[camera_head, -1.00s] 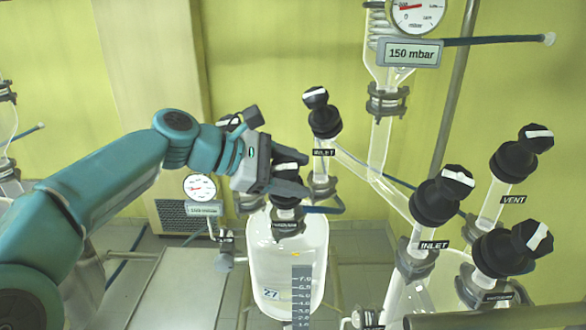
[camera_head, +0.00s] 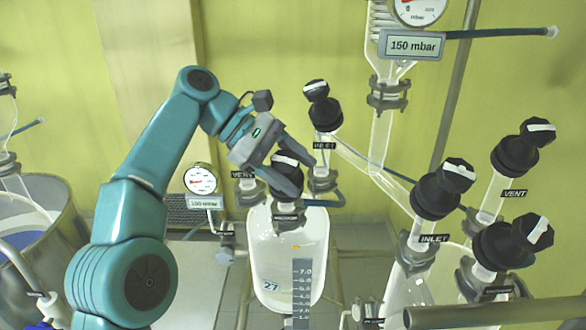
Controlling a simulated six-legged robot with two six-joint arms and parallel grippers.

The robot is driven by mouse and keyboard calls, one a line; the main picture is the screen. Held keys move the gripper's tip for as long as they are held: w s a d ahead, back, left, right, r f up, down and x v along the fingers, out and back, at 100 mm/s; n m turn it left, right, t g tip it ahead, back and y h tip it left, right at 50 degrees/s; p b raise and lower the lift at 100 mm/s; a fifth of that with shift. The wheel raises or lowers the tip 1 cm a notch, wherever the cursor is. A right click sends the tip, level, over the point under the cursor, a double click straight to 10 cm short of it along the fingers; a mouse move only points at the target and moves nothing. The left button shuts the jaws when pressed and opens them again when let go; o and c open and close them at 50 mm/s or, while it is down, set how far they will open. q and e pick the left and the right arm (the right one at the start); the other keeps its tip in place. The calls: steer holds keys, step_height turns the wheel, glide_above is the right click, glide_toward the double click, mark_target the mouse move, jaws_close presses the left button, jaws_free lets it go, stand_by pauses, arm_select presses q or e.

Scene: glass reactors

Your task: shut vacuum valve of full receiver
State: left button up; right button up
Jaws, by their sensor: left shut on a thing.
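The vacuum valve is a black knob with a white bar (camera_head: 286,159) on top of a glass receiver (camera_head: 289,248) marked 27. The small label on the valve is hard to read. My left gripper (camera_head: 303,178) is shut on this knob, one finger on each side, and hides part of it. The receiver has a grey level scale (camera_head: 302,287) in front; its fill level is hard to tell. The inlet valve (camera_head: 324,108) and the mostly hidden vent valve (camera_head: 245,180) stand close behind the gripper. My right gripper is not in view.
At the right, a second set has an inlet valve (camera_head: 440,190), a vent valve (camera_head: 520,148) and another valve (camera_head: 512,243). A gauge plate reading 150 mbar (camera_head: 412,45) hangs above. A small gauge (camera_head: 200,180) and a steel vessel (camera_head: 50,215) are left.

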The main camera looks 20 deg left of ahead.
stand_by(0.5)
arm_select(q)
steer(key=o, duration=1)
steer(key=shift+d, duration=0.1)
steer(key=shift+c, duration=0.2)
